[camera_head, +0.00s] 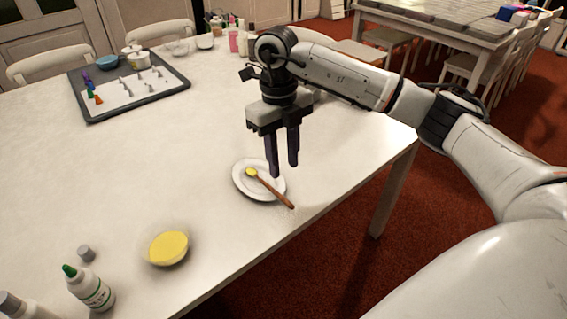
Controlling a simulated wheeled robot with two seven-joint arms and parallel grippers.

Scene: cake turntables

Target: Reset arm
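My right gripper (284,170) comes in from the right and points down above a small white plate (243,186). Its two dark fingers are apart with nothing between them. A brush or spoon with a brown wooden handle (274,189) and a yellow tip (251,172) lies on the plate, its handle reaching past the rim. The fingertips look close above the handle; whether they touch it I cannot tell. My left gripper is not in view.
The white table (130,170) is mostly clear in the middle. A bowl of yellow stuff (168,247) and a green-capped bottle (88,288) stand at the front. A dark-rimmed tray (178,80) with small pieces lies at the back left. Several bottles (233,40) stand at the far edge.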

